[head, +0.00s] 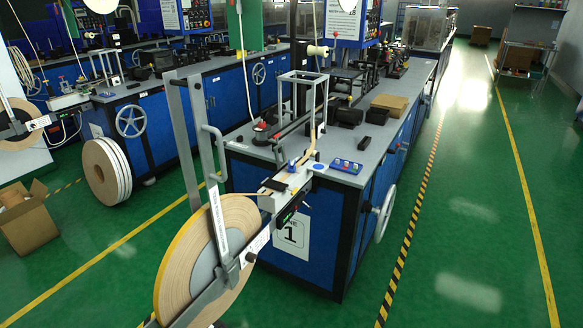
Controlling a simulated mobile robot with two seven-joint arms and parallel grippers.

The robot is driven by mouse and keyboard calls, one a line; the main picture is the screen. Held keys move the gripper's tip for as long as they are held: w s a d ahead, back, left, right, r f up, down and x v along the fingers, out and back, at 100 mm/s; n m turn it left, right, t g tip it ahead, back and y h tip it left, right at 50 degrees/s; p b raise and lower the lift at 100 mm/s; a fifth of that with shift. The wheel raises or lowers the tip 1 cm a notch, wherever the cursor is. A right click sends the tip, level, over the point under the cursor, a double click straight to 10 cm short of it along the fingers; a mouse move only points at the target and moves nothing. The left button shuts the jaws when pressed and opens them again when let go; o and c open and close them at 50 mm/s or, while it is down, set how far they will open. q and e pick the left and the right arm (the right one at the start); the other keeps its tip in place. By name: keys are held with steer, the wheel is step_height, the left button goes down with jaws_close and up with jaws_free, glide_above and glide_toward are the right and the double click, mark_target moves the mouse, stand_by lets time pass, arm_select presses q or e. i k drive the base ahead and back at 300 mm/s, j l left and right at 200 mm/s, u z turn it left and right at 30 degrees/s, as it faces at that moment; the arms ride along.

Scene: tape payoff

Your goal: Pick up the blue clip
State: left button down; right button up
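A small blue piece (291,166), which looks like the blue clip, sits at the near end of the workbench marked 1. It is beside the pale tape strip, at the head of the tape feed unit (272,202). It is too small to make out its shape. A large tape reel (208,262) hangs on a grey arm in front of the bench. Neither of my grippers shows in the head view.
A blue button box (347,166) lies to the right on the grey benchtop (372,140). A handwheel (385,213) sticks out of the bench's right side. Open green floor (465,215) lies right of the striped line. An open cardboard box (27,222) stands left.

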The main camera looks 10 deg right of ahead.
mark_target(293, 169)
steer(key=l+u, duration=0.15)
steer(key=u, duration=0.3)
steer(key=i+l+u, duration=0.1)
steer(key=u, duration=0.35)
steer(key=l+u, duration=0.45)
steer(key=l, duration=0.55)
